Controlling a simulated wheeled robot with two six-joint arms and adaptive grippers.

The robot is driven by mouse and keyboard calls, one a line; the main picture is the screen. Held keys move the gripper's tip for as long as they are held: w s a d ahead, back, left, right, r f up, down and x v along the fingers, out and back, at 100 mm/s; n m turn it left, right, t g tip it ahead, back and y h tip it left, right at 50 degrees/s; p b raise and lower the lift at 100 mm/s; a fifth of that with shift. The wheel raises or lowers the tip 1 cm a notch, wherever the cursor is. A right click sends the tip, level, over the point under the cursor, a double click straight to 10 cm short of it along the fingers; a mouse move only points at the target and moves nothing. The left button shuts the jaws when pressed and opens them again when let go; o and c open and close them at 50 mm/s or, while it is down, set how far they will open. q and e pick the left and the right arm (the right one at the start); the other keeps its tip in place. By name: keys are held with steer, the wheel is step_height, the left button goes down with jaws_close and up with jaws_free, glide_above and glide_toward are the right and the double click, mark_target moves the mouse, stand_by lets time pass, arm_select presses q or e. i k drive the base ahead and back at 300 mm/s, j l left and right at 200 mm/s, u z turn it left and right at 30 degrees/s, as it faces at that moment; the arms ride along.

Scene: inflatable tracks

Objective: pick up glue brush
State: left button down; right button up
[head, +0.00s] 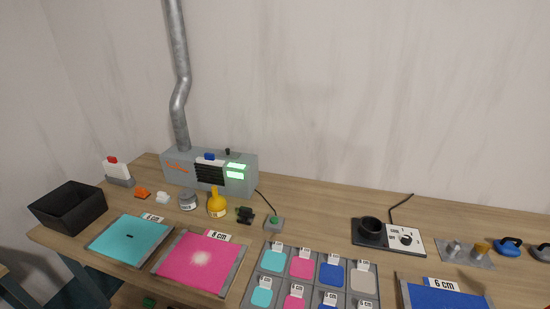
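No glue brush can be made out for certain at this size. A white piece with a red top (114,168) stands upright in a grey holder at the far left of the table. A yellow bottle with a narrow neck (217,205) and a round grey tin (187,201) stand in front of the grey machine. A grey plate (465,253) at the right bears small metal pieces, one with a brown top (481,248). Neither of my grippers is in view.
A black bin (68,208) stands at the left edge. Teal (128,239), pink (198,265) and blue sheets (450,298) lie along the front, with a patch tray (347,283) between. A grey machine (240,183) stands behind. The wooden table (320,222) is clear at centre-right.

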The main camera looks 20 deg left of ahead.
mark_target(217, 202)
steer(key=u, duration=1.4)
steer(key=z, duration=0.2)
steer(key=i+j+z, duration=0.15)
steer(key=j+z, duration=0.55)
steer(key=j, duration=0.2)
steer(key=i+j+z, duration=0.1)
steer(key=j+z, duration=0.2)
steer(key=j, duration=0.25)
